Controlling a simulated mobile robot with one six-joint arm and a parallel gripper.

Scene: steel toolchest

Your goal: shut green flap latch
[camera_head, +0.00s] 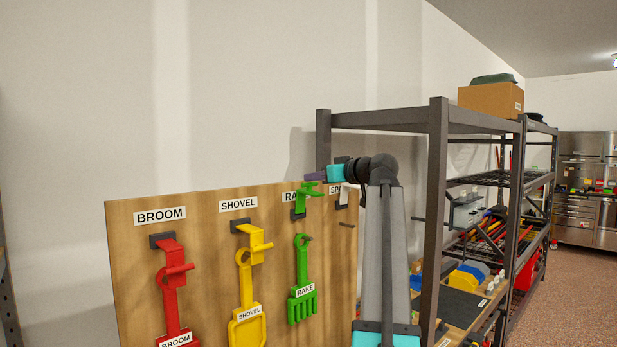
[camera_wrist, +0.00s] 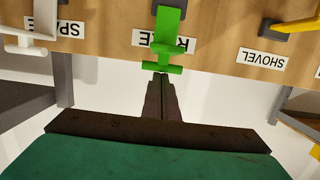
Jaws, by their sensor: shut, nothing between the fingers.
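The green flap latch (camera_head: 307,192) is on the wooden board, above the green rake, and stands raised from its dark mount (camera_head: 298,214), partly covering the upper RAKE label. In the wrist view the green flap (camera_wrist: 168,30) reaches down from the top, with a crossbar near its end. My gripper (camera_head: 312,177) is at the board's top edge, just behind the flap. In the wrist view my gripper (camera_wrist: 161,77) is shut and empty, its tips right at the flap's crossbar end. I cannot tell whether they touch.
A yellow latch (camera_head: 256,240) with the shovel and a red latch (camera_head: 172,271) with the broom are left of the green one. A white latch (camera_wrist: 27,38) is on its other side. A metal shelf frame (camera_head: 436,190) stands right; a pale wall is behind the board.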

